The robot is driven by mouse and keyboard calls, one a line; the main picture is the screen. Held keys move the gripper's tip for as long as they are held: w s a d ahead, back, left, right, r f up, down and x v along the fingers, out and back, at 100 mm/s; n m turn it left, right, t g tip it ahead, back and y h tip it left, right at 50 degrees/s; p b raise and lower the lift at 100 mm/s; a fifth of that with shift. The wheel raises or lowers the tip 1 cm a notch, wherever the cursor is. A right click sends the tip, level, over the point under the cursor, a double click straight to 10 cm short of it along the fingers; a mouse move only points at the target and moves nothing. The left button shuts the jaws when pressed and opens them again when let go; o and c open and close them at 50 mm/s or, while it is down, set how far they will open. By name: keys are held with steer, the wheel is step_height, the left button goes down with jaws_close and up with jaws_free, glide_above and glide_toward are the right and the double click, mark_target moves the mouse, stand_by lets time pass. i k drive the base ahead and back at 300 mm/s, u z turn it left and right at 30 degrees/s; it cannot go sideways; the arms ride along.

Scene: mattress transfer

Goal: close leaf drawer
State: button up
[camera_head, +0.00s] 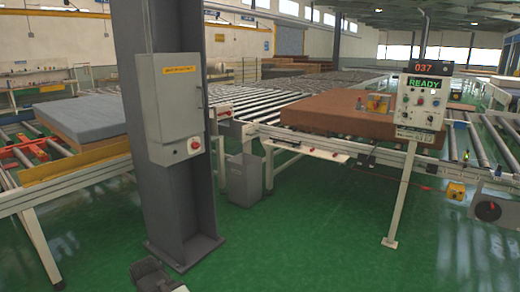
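A pale, flat, tray-like part (306,149) juts out under the front edge of the roller conveyor, below the brown mattress. It looks like a pulled-out drawer or shelf, but I cannot tell for sure that it is the leaf drawer. Small dark and red items seem to lie on it. My gripper (155,276) seems to be the dark grey part at the bottom edge, left of centre. It is cut off by the frame, far from the tray-like part and touching nothing visible. Its fingers cannot be made out.
A grey column (190,225) with a control cabinet (175,100) stands close in front, left of centre. A grey bin (243,180) stands behind it. A READY panel on a post (400,190) stands at right. Green floor (310,240) is clear between column and post.

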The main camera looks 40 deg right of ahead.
mark_target(244, 132)
steer(key=z, duration=1.2)
